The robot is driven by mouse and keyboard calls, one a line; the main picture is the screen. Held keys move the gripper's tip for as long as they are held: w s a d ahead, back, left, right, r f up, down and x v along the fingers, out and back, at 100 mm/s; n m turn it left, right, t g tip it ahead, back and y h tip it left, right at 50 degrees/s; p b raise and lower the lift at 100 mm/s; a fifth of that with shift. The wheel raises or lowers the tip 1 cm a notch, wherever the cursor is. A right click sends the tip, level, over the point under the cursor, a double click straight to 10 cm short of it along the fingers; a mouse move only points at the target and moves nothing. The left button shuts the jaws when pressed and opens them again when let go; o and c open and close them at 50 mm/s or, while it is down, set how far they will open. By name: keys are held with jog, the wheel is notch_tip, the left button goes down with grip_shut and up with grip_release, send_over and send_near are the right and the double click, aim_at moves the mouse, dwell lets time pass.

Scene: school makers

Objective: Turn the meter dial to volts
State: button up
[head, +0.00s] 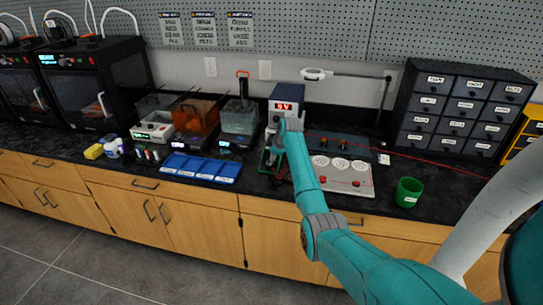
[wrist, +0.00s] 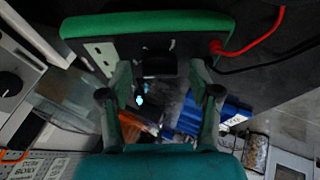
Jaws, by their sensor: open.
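The meter (wrist: 150,22) has a green case and shows at the top of the wrist view, with its face partly in shadow. A black block, seemingly its dial (wrist: 158,63), sits on the face. Its setting cannot be read. Red and black leads run from the meter's right side. My gripper (wrist: 160,76) is open, with one finger on each side of the dial area and nothing held. Contact with the dial cannot be told. In the head view a green edge of the meter (head: 265,158) shows beside my arm, which hides most of it.
A power supply (head: 286,102) with a red display stands behind. A white panel with red parts (head: 342,183) and a green cup (head: 408,192) lie right. A blue tray (head: 201,168) lies left. A drawer cabinet (head: 458,108) stands at the back right.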

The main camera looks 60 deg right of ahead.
jog(key=c, duration=1.1)
jog(key=shift+c, duration=0.2)
jog(key=m+h, duration=0.1)
jog(key=m, duration=0.2)
jog(key=m+h, duration=0.1)
jog(key=m, duration=0.1)
jog(key=shift+a+f+m, duration=0.1)
jog(key=shift+a+m, duration=0.1)
jog(key=shift+m, duration=0.2)
jog(key=m+h, duration=0.1)
jog(key=m, duration=0.2)
jog(key=m+h, duration=0.1)
jog(key=m, duration=0.2)
jog(key=shift+a+h, duration=0.15)
jog(key=shift+h, duration=0.15)
jog(key=shift+f+m, duration=0.1)
jog(key=shift+m, duration=0.2)
